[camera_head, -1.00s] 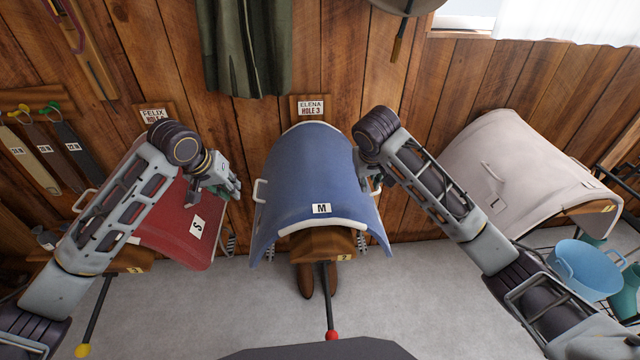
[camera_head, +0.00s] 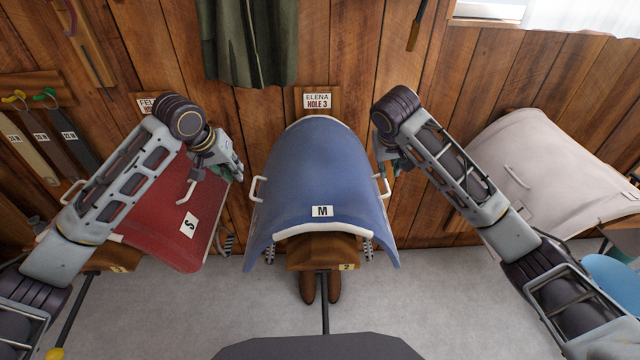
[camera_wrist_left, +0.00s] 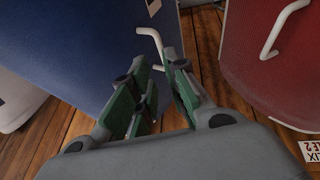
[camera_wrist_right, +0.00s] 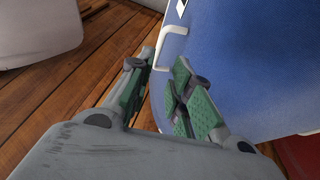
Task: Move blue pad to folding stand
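The blue pad (camera_head: 318,170), labelled M, lies draped over a wooden rack (camera_head: 322,250) on the wall, with a white handle on each side. My left gripper (camera_head: 236,172) is open beside the pad's left handle (camera_head: 256,189); in the left wrist view that handle (camera_wrist_left: 152,38) is just beyond the fingertips. My right gripper (camera_head: 388,178) is at the pad's right handle (camera_head: 384,186). In the right wrist view its fingers are apart, with the handle (camera_wrist_right: 163,42) at and beyond the fingertips. I cannot make out a folding stand.
A red pad (camera_head: 172,215) labelled S hangs on a rack at left, close to my left arm. A pale pad (camera_head: 545,175) is at right, near my right arm. A light blue bucket (camera_head: 612,278) is at the lower right. A green cloth (camera_head: 248,45) hangs above.

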